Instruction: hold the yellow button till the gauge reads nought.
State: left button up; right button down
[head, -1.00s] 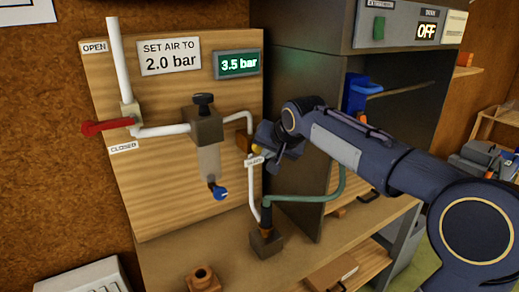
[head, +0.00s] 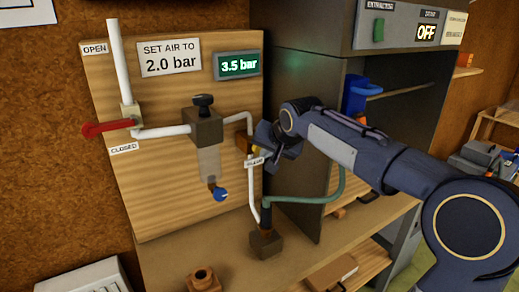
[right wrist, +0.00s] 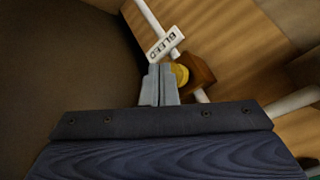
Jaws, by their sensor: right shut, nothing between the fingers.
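The yellow button (right wrist: 181,74) sits on a brown wooden block (right wrist: 201,72) by the BLEED label (right wrist: 165,44) in the right wrist view. In the head view my gripper mostly hides the button. My right gripper (right wrist: 159,72) is shut and empty. Its fingertips are at the button and overlap its left edge in the wrist view; I cannot tell whether they touch or press it. In the head view the right gripper (head: 264,150) is in front of the panel's right edge. The green gauge (head: 239,65) reads 3.5 bar. My left gripper is not in view.
The wooden panel (head: 115,75) carries white pipes, a red lever (head: 108,128), a regulator (head: 205,125) with a black knob and a blue-knobbed valve (head: 219,193). A sign (head: 169,56) says SET AIR TO 2.0 bar. A grey cabinet (head: 300,70) stands close at the right.

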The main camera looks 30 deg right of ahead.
jog(key=shift+w+p, duration=0.3)
jog(key=shift+w, duration=0.35)
dwell(0.8)
jog(key=shift+s, duration=0.15)
dwell(2.8)
jog(key=shift+s+b, duration=0.5)
jog(key=shift+s, duration=0.3)
jog(key=shift+s, duration=0.1)
jog(key=s+b, duration=0.1)
jog(key=s, duration=0.1)
jog(key=s+b, duration=0.1)
jog(key=s, duration=0.1)
jog(key=shift+s+d, duration=0.2)
jog(key=shift+s, duration=0.2)
